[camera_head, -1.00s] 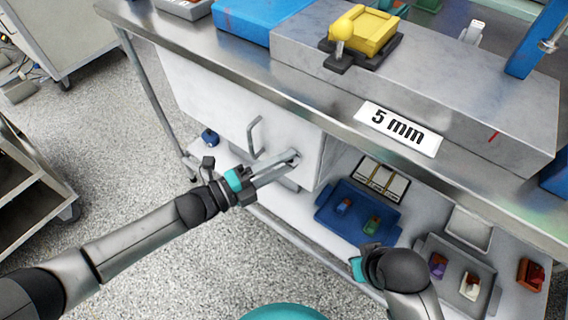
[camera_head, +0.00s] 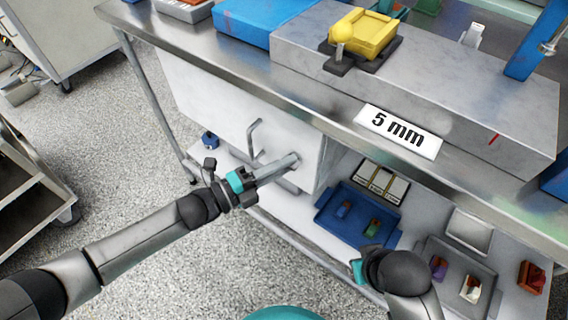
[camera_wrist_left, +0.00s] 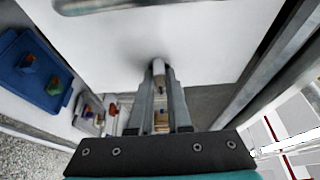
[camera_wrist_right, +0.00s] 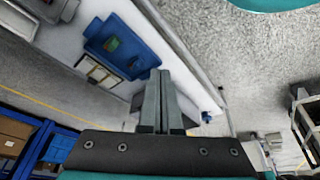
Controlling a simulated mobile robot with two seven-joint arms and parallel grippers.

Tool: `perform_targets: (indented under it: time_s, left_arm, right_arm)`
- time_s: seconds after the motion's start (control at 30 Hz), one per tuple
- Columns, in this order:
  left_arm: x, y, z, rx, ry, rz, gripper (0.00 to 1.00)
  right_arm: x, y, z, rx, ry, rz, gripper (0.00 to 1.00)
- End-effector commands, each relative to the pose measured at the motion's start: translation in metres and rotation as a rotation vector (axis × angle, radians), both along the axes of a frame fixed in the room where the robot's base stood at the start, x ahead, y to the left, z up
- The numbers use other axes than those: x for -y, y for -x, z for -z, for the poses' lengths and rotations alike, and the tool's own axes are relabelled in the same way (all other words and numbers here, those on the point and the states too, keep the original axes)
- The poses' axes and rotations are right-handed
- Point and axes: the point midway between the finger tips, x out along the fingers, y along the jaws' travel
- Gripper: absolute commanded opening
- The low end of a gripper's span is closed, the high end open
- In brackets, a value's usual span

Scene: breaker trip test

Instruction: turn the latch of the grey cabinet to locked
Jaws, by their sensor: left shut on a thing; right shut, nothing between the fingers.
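The grey cabinet (camera_head: 215,103) hangs under the workbench, with its pale door facing me and a bar handle (camera_head: 254,138) on it. My left gripper (camera_head: 292,161) is at the door's right part, its fingers pointing at the door. In the left wrist view the gripper (camera_wrist_left: 160,84) is shut on the latch (camera_wrist_left: 158,68), a small grey piece between the fingertips. The fingers hide most of the latch, so I cannot tell its setting. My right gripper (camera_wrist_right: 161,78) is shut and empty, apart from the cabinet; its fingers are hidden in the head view.
A blue tray (camera_head: 325,216) and a grey tray (camera_head: 427,246) with small coloured parts are on the lower shelf, right of the cabinet. A yellow device (camera_head: 365,32) stands on a grey block on the bench.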

Motion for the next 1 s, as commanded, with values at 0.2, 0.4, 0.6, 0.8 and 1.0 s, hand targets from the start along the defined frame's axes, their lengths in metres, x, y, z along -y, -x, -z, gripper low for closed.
perform_targets:
  time_s: [0.2, 0.4, 0.6, 0.8, 1.0]
  left_arm:
    - [0.0, 0.0, 0.0, -0.002, 0.001, 0.0, 0.0]
    - [0.0, 0.0, 0.001, -0.022, 0.029, -0.001, 0.0]
    - [0.0, 0.0, 0.003, -0.084, 0.114, -0.002, 0.0]
    - [0.0, 0.0, 0.005, -0.183, 0.251, -0.002, 0.0]
    - [0.001, 0.0, 0.006, -0.295, 0.406, -0.003, 0.0]
  right_arm:
    - [0.0, 0.0, 0.0, 0.0, 0.0, 0.0, 0.0]
    - [0.0, 0.001, 0.002, -0.006, 0.001, 0.0, 0.0]
    - [0.0, 0.001, -0.014, 0.018, -0.002, -0.001, 0.0]
    - [0.0, 0.0, -0.031, 0.045, -0.005, 0.001, 0.0]
    - [0.0, 0.001, -0.048, 0.07, -0.009, 0.0, 0.0]
